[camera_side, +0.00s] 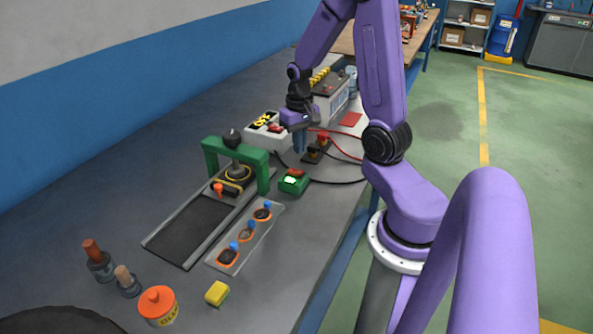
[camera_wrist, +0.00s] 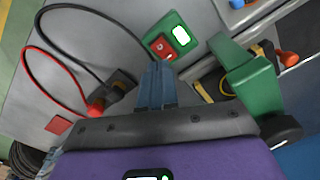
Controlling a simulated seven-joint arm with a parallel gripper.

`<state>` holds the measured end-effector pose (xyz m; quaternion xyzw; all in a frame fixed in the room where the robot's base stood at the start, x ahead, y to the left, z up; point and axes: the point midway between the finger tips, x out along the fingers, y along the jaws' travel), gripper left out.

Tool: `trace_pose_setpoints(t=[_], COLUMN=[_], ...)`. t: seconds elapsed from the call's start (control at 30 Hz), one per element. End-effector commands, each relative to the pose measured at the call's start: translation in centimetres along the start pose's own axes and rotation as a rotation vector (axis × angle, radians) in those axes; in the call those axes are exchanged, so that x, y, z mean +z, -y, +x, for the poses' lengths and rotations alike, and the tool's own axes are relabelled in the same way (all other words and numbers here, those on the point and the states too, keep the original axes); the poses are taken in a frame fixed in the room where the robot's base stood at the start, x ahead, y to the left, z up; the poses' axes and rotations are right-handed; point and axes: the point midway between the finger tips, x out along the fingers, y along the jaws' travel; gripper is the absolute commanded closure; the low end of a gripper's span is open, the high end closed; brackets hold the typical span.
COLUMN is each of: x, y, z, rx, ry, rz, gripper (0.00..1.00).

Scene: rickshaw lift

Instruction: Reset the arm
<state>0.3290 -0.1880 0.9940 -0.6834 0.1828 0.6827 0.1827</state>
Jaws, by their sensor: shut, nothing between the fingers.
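My gripper (camera_side: 300,143) hangs above the grey bench (camera_side: 90,205), between the green press frame and the battery. Its blue fingers point down and are shut with nothing between them. In the wrist view the shut fingers (camera_wrist: 156,84) show at the middle, near a green box with a red switch (camera_wrist: 170,40). The same switch box (camera_side: 293,182) stands below and in front of my gripper in the side view. My purple arm reaches over the bench from the right.
A green press frame (camera_side: 236,152) stands over a dark track (camera_side: 190,228). A tray of patches (camera_side: 240,240), a yellow block (camera_side: 217,293) and an orange-lidded tin (camera_side: 158,305) lie nearer.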

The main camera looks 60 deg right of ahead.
Motion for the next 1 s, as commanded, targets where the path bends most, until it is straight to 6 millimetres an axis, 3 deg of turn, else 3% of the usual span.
trace_pose_setpoints(t=[0.47,0.67,1.0], x=[0.2,1.9,8.8], y=[0.4,4.0,11.1], z=[-0.5,-1.6,-4.0], rx=[0.000,-0.002,-0.007], ry=[0.000,-0.005,-0.013], rz=[-0.018,-0.196,-0.665], gripper=[1.00,1.00,1.00])
